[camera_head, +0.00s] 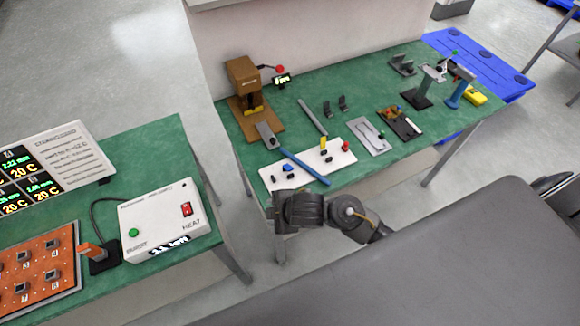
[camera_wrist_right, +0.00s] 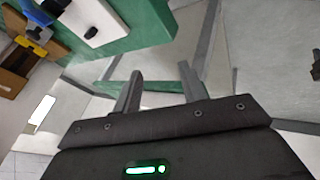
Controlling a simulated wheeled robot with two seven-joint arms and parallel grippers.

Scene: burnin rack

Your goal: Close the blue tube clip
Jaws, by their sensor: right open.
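A small blue clip (camera_head: 288,168) sits on a white board (camera_head: 335,160) at the near left of the far green table. Whether its jaw is open or closed is too small to tell. My right gripper (camera_head: 272,212) is just off the board's near edge, apart from the blue clip. In the right wrist view my right gripper (camera_wrist_right: 160,85) has its two fingers spread with nothing between them. The white board's corner (camera_wrist_right: 105,12) shows there at the upper left, with a small dark piece (camera_wrist_right: 91,32) on it. My left gripper is out of view.
A long blue bar (camera_head: 305,168) crosses the board. Yellow (camera_head: 323,143) and red (camera_head: 346,146) pieces and small black ones are on the board. A brown press (camera_head: 243,80) stands behind. A white power box (camera_head: 160,222) is on the left table. Open floor lies between the tables.

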